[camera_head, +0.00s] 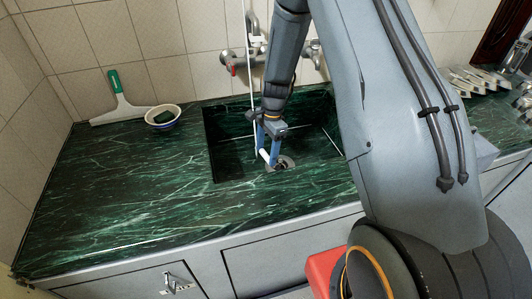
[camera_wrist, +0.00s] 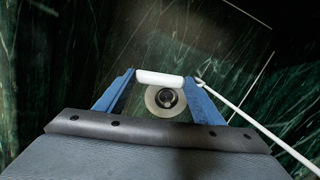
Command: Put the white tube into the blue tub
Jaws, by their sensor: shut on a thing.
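My gripper (camera_head: 267,153) is down inside the sink, shut on the white tube's thick end. In the wrist view, that end of the white tube (camera_wrist: 160,77) lies crosswise between the blue fingertips (camera_wrist: 160,80). A thin white length runs from near its right end to the lower right. In the head view, the white tube (camera_head: 252,90) hangs down from the tap area to the gripper, and its thick white end shows between the fingers. I see no clear blue tub; a small white bowl with a blue band (camera_head: 162,117) stands on the counter at the left.
The dark green sink (camera_head: 228,165) has walls around my gripper and a round drain (camera_wrist: 165,98) below it. Taps (camera_head: 235,62) stand behind. A squeegee (camera_head: 118,100) leans at the back left. The front-left counter (camera_head: 110,200) is clear. Cutlery-like metal items (camera_head: 478,82) lie at the right.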

